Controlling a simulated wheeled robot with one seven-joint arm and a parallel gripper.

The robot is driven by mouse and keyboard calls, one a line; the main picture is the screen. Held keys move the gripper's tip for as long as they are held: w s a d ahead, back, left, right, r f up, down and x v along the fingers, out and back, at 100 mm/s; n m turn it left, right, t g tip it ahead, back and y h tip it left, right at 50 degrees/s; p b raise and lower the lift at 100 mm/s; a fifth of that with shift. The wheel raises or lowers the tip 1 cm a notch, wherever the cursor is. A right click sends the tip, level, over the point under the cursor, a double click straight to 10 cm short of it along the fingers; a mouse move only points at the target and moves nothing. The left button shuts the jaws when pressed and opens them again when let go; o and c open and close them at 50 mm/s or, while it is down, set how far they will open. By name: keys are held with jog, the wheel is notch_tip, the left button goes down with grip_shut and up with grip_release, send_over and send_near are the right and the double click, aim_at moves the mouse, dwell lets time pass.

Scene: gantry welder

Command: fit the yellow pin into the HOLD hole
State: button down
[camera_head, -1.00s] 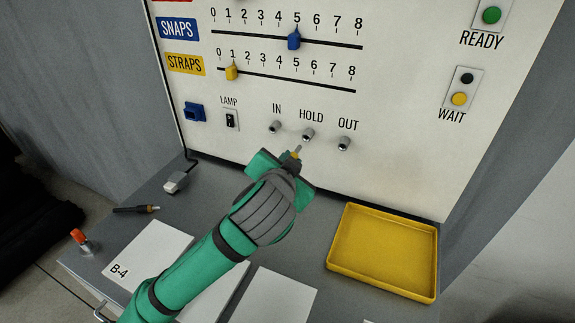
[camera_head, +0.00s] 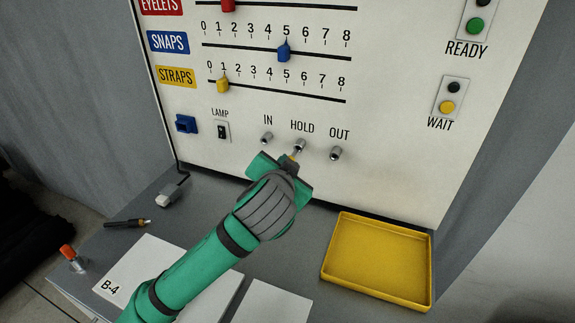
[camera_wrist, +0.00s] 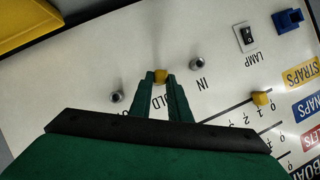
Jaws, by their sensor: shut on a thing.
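The yellow pin shows as a small yellow piece between my fingertips in the wrist view (camera_wrist: 160,76). In the head view its metal tip (camera_head: 295,152) points up at the HOLD hole (camera_head: 299,144), a short metal socket on the white panel. The tip looks close to or touching the socket; I cannot tell if any of it is inside. My gripper (camera_head: 291,163) is shut on the pin just below HOLD. In the wrist view the HOLD socket is hidden behind the pin and fingers.
The IN socket (camera_head: 266,137) and OUT socket (camera_head: 336,153) flank HOLD closely. A yellow tray (camera_head: 426,280) lies on the grey bench at right. A lamp switch (camera_head: 222,130) and blue block (camera_head: 186,124) are at left. A dark pen-like tool (camera_head: 127,223) and an orange-topped piece (camera_head: 72,257) lie further left.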

aim_at(294, 155)
jog(key=shift+w+d, duration=0.4)
jog(key=shift+w, duration=0.5)
jog(key=shift+w+d, duration=0.35)
jog(key=shift+w, duration=0.5)
jog(key=c, duration=1.6)
grip_release()
